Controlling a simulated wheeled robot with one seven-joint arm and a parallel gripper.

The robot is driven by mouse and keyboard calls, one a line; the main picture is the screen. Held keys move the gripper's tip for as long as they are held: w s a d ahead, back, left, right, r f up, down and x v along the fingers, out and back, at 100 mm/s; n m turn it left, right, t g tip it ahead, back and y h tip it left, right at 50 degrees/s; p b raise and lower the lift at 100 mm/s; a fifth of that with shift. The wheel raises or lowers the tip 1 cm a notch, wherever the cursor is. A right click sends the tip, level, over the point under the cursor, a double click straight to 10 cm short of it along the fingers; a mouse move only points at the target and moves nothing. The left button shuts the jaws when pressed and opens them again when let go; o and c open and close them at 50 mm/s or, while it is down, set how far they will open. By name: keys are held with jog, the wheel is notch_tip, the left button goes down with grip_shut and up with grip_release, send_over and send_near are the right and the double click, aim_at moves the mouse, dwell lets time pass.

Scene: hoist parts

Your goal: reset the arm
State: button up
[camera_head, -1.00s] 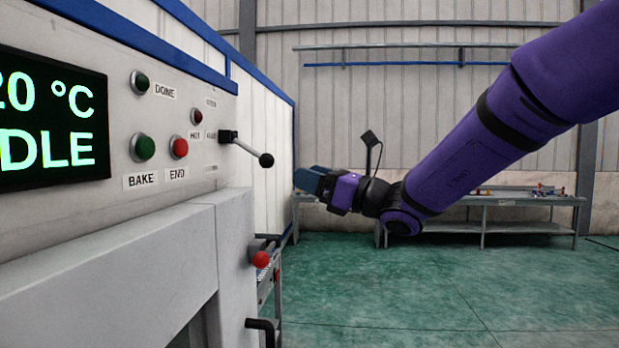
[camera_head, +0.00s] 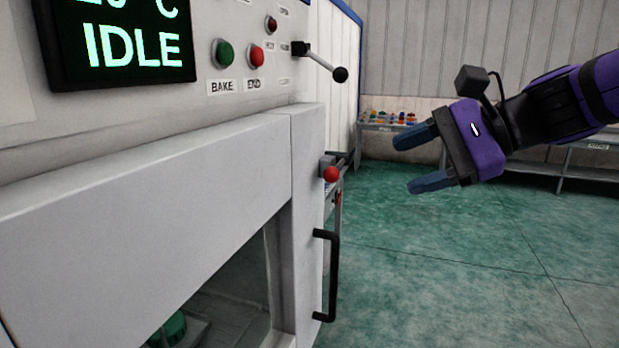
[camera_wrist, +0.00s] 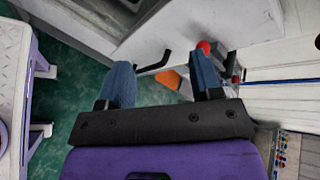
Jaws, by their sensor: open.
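My gripper (camera_head: 412,164) is purple with two blue fingers. In the head view it is at the right, in the air over the green floor, its fingers pointing left toward the grey oven (camera_head: 150,190). The fingers are apart with nothing between them. In the wrist view the gripper (camera_wrist: 160,88) also shows its two blue fingers spread. Beyond them are the oven's black handle (camera_wrist: 153,64) and a red knob (camera_wrist: 204,47). The fingers look clear of the oven in the head view.
The oven panel reads IDLE on its display (camera_head: 125,42), beside a green button (camera_head: 222,53), a red button (camera_head: 256,57) and a black-knobbed lever (camera_head: 322,62). A dark door handle (camera_head: 330,275) sticks out. A table with small coloured parts (camera_head: 390,118) stands behind. The floor (camera_head: 450,270) is clear.

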jog(key=s+d+f+n+h, duration=0.3)
jog(key=s+d+n+h, duration=0.2)
jog(key=d, duration=0.3)
jog(key=s+d+f+n+t+h, duration=0.1)
jog(key=s+d+f+n+h, duration=0.2)
jog(key=s+d+n+h, duration=0.3)
jog(key=shift+s+d+f+h, duration=0.35)
jog(key=shift+d+f+h, duration=0.05)
jog(key=shift+d, duration=0.55)
